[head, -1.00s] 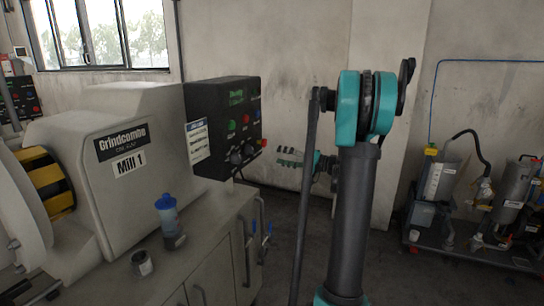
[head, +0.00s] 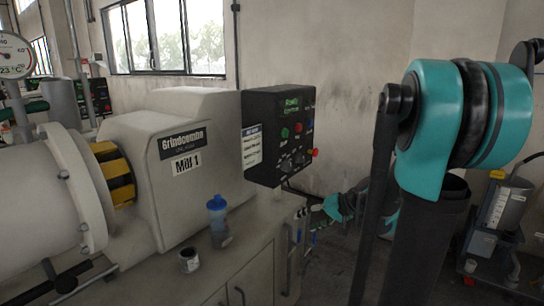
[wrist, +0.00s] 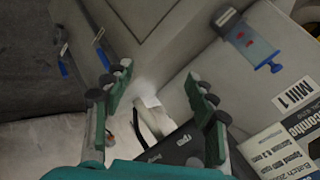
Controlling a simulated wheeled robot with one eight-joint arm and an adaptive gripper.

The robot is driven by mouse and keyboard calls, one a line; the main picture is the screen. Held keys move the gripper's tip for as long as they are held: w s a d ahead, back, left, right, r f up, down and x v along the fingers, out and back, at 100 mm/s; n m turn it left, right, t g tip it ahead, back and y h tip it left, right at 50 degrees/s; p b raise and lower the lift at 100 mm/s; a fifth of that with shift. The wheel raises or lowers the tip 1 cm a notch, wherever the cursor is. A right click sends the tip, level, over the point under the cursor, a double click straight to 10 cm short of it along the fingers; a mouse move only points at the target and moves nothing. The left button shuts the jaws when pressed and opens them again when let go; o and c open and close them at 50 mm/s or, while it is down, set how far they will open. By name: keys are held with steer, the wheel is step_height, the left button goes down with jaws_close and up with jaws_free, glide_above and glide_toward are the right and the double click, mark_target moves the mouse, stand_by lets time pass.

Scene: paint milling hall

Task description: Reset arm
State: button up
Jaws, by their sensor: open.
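In the wrist view my gripper (wrist: 158,82) is open, with its two green-padded fingers apart and nothing between them. In the head view my gripper (head: 316,216) is small and partly hidden, beside the right end of the mill bench and below the control box. My teal and dark grey arm (head: 425,240) fills the right side of the head view and covers part of the far links.
Mill 1 (head: 190,125) has a black control box (head: 278,135) at its right end. Pump equipment (head: 500,215) stands at far right. Floor shows between.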

steer(key=s+d+f+h, duration=0.3)
steer(key=s+f+h, duration=0.1)
steer(key=s, duration=0.5)
steer(key=s+d+f+n+g+h, duration=0.1)
steer(key=s+d+f+h, duration=0.2)
steer(key=s+f, duration=0.3)
steer(key=s+h, duration=0.1)
steer(key=s, duration=0.2)
steer(key=shift+s+f, duration=0.15)
steer(key=shift+s, duration=0.1)
